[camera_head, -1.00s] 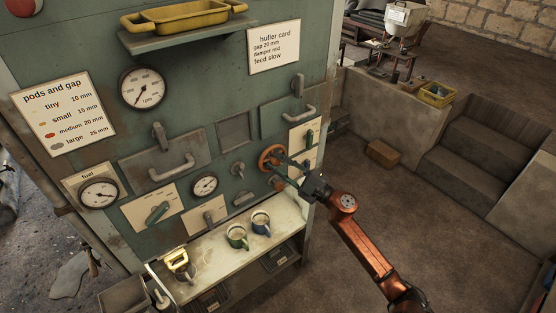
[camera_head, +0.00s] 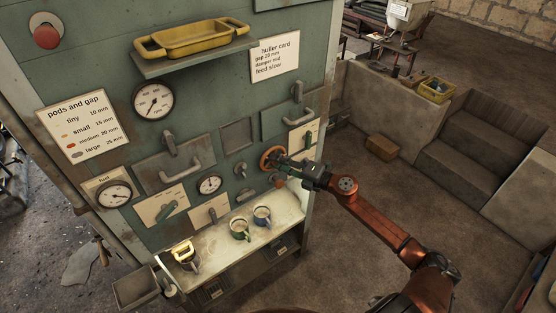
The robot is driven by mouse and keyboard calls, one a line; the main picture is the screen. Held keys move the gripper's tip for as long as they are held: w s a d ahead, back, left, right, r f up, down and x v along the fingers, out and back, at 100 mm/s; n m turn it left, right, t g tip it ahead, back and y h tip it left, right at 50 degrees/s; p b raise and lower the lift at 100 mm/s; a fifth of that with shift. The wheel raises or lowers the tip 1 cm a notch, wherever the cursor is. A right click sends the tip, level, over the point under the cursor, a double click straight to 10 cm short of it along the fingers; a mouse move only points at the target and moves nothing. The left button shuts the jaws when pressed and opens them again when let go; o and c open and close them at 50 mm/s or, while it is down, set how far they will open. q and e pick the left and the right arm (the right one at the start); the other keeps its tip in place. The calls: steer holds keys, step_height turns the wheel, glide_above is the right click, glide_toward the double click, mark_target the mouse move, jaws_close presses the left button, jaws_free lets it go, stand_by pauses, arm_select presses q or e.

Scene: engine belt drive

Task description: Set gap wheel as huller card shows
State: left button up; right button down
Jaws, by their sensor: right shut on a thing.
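The orange-red gap wheel (camera_head: 269,158) is on the right part of the green machine panel. My right gripper (camera_head: 283,162) is at the wheel, shut on it; the fingers cover the wheel's right side. The huller card (camera_head: 275,59) is at the upper right of the panel and reads gap 20 mm, damper mid, feed slow. The pods and gap card (camera_head: 78,125) at the left lists tiny 10, small 15, medium 20 and large 25 mm. The gap setting itself cannot be read here. My left gripper is not in view.
A levered plate (camera_head: 305,137) is just right of the wheel. Gauges and levers crowd the panel. A yellow tray (camera_head: 192,40) is on a ledge above.

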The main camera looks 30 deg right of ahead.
steer(key=shift+f, duration=0.1)
stand_by(0.4)
steer(key=c, duration=1.9)
jaws_free()
steer(key=shift+c, duration=0.2)
steer(key=shift+s, duration=0.1)
steer(key=v, duration=1.2)
steer(key=shift+r, duration=0.2)
